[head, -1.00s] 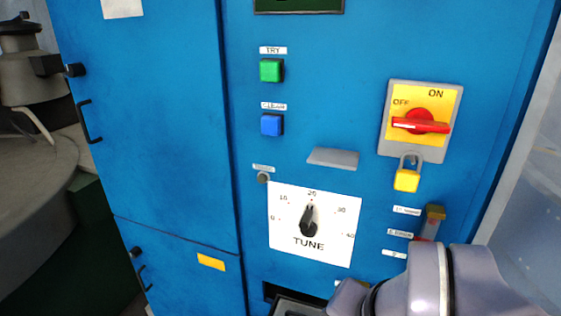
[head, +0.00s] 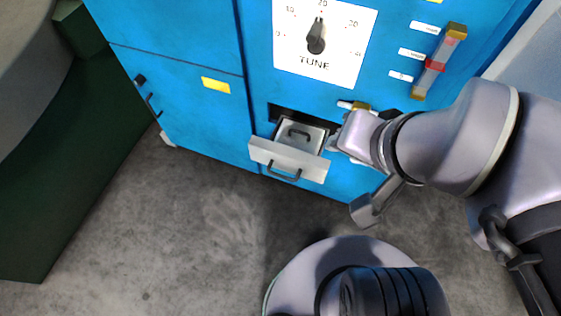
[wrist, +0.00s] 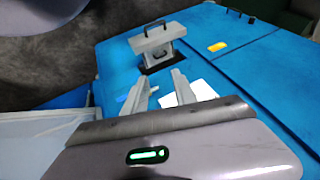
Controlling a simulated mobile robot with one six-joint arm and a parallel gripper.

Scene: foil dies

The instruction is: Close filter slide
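The filter slide (head: 262,151) is a grey drawer low in the blue cabinet. It is pulled out of its dark slot, with a black handle on its front and another on the piece inside. It also shows in the wrist view (wrist: 151,43), beyond my fingers. My gripper (head: 335,141) is just right of the slide in the head view, close to the cabinet face; its fingertips are hard to make out there. In the wrist view my gripper (wrist: 159,82) has its two fingers apart with nothing between them.
A dark green block (head: 70,140) stands at left. The grey floor (head: 190,215) before the slide is clear.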

